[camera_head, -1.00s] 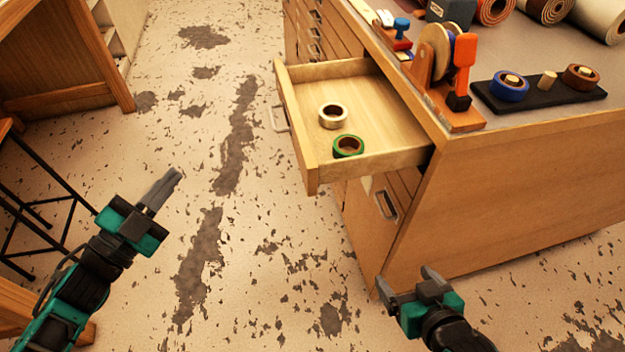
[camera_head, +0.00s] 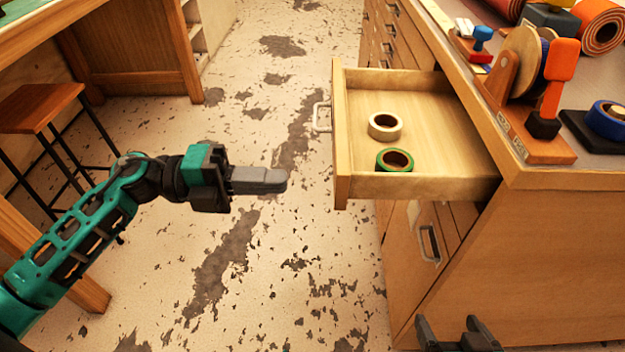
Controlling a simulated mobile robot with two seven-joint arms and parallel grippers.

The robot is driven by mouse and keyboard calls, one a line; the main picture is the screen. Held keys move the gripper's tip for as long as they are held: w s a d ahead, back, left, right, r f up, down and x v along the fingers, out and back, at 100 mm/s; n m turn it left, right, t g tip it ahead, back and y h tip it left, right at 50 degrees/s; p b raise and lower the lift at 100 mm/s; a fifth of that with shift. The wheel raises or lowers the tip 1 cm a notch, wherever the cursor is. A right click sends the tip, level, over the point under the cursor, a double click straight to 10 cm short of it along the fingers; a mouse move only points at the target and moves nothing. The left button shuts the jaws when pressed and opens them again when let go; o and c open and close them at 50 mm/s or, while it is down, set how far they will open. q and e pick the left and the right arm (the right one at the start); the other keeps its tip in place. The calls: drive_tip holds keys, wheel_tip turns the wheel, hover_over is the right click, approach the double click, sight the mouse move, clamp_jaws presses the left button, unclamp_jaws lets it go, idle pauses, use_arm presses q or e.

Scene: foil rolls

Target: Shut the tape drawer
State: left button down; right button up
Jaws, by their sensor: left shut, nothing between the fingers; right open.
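The tape drawer (camera_head: 440,112) is pulled out to the left from the wooden cabinet. Its front panel (camera_head: 341,150) carries a metal handle (camera_head: 319,116) on the left side. A white tape roll (camera_head: 372,128) and a green tape roll (camera_head: 381,167) lie inside it. My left gripper (camera_head: 284,181) is shut and empty, level with the lower part of the drawer front in the picture and to its left, with a gap between them. My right gripper (camera_head: 458,325) is at the bottom edge, partly cut off, open and empty in front of the cabinet.
The cabinet (camera_head: 540,250) has a worktop holding a tape dispenser (camera_head: 508,85), a blue tape roll (camera_head: 604,122) on a black stand, and rolled material (camera_head: 602,30). A stool (camera_head: 40,106) and wooden bench stand at the left. The floor between is clear.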

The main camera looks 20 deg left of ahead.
use_arm(q)
drive_tip(key=x, duration=0.6)
drive_tip(key=shift+d, duration=0.2)
drive_tip(key=shift+w+d, duration=0.1)
drive_tip(key=shift+d, duration=0.25)
drive_tip(key=p, duration=0.5)
approach(464, 198)
drive_tip(key=r, duration=0.1)
drive_tip(key=a+r, duration=0.1)
drive_tip(key=r, duration=0.1)
drive_tip(key=shift+r, duration=0.1)
drive_tip(key=x, duration=0.3)
drive_tip(key=p+x, duration=0.1)
drive_tip(key=x, duration=0.5)
drive_tip(key=shift+w+d+f, duration=0.1)
drive_tip(key=shift+d+f, duration=0.2)
drive_tip(key=shift+d, duration=0.1)
drive_tip(key=shift+w+d, duration=0.15)
drive_tip(key=shift+d, duration=0.45)
drive_tip(key=shift+r, duration=0.1)
